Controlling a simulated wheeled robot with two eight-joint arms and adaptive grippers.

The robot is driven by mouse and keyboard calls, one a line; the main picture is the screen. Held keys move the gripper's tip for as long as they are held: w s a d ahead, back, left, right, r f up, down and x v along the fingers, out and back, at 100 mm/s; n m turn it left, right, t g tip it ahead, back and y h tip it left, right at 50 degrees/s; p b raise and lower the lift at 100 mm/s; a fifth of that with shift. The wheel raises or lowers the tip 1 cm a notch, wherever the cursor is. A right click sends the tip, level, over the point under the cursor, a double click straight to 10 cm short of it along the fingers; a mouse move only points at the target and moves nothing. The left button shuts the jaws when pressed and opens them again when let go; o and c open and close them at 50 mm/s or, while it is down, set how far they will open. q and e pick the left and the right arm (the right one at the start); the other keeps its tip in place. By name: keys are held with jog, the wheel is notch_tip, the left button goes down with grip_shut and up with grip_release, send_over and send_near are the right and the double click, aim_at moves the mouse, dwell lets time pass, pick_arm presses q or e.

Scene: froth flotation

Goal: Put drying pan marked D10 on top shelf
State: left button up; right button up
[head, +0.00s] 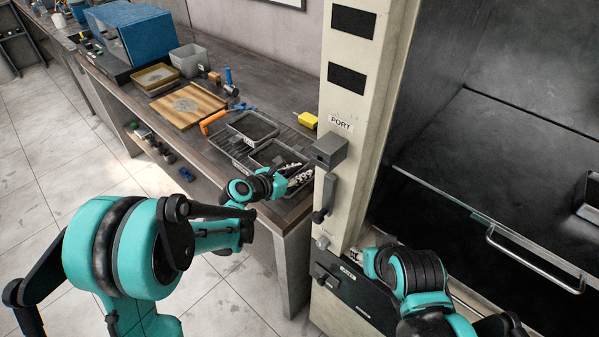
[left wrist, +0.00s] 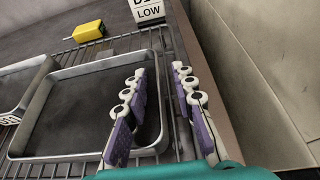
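Two grey metal pans lie side by side on a wire rack on the bench: a farther pan (head: 253,126) and a nearer pan (head: 268,153). I cannot read D10 on either. In the left wrist view the nearer pan (left wrist: 80,112) is empty, and another pan's edge (left wrist: 12,92) shows at left with a small white tag. My left gripper (head: 298,178) is open at the nearer pan; its fingers (left wrist: 160,112) lie on either side of the pan's near-side rim, apart from each other. My right gripper (head: 372,262) is by the cabinet front, mostly hidden by its arm.
A tall cream cabinet post (head: 350,120) with a PORT label stands right of the rack. Right of it is a dark compartment with a metal handle (head: 535,262). A yellow object (head: 307,120), wooden board (head: 188,105) and blue box (head: 135,38) are on the bench.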

pick_arm(q)
jog(key=shift+s+a+r, duration=0.1)
jog(key=shift+a+r, duration=0.05)
jog(key=shift+r, duration=0.15)
pick_arm(e)
jog(key=shift+r, duration=0.25)
pick_arm(q)
jog(key=p+v, duration=0.3)
jog(key=v, duration=0.8)
jog(key=shift+s, duration=0.3)
pick_arm(e)
notch_tip(320, 180, up, 3)
jog(key=shift+f, duration=0.1)
